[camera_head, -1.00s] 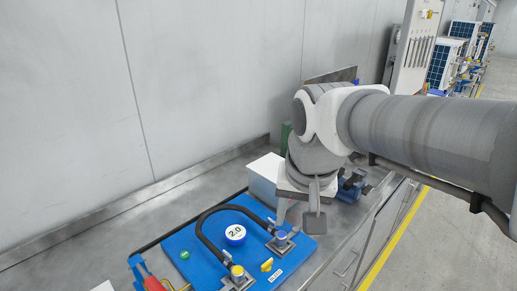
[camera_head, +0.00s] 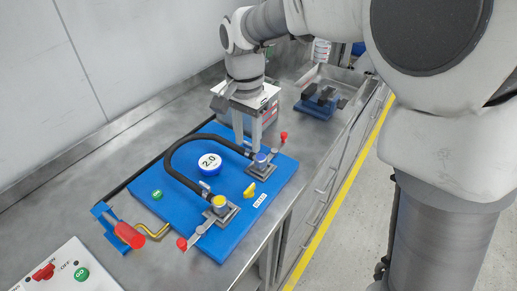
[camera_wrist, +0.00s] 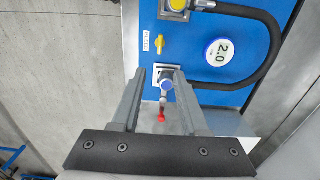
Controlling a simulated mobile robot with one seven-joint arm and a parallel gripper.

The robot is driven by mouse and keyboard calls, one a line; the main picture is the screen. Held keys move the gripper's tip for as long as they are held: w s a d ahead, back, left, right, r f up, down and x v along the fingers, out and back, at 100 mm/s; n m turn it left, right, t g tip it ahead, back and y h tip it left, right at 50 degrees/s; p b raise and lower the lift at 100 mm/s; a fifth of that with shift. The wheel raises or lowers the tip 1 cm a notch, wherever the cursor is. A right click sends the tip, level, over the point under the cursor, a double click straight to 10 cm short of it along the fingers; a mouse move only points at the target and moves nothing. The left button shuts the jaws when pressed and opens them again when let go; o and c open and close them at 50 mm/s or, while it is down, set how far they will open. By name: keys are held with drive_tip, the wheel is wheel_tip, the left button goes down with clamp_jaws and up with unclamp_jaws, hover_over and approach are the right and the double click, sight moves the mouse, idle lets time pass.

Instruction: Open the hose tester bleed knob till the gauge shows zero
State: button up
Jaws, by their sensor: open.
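The hose tester is a blue panel (camera_head: 228,233) on the metal bench. Its round gauge (camera_head: 210,163) reads 2.0, and the wrist view shows the gauge (camera_wrist: 220,52) with the same reading. A small yellow knob (camera_head: 250,191) sits near the panel's front edge beside a white label too small to read; the knob (camera_wrist: 160,45) also shows in the wrist view. My gripper (camera_head: 247,141) is open and empty, pointing down near the blue-topped hose fitting (camera_wrist: 167,86), which appears between the fingers in the wrist view. The yellow knob lies beyond the fingertips there.
A black hose (camera_head: 172,151) arches between the blue-topped fitting and a yellow-topped fitting (camera_head: 219,202). Red-tipped levers (camera_head: 283,136) stand beside the fittings. A red-handled lever (camera_head: 130,235) and a control box (camera_head: 62,272) lie at left.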

sight(249, 188)
wheel_tip(249, 188, down, 17)
drive_tip(key=shift+f+b, duration=0.2)
drive_tip(key=shift+b, duration=0.75)
clamp_jaws()
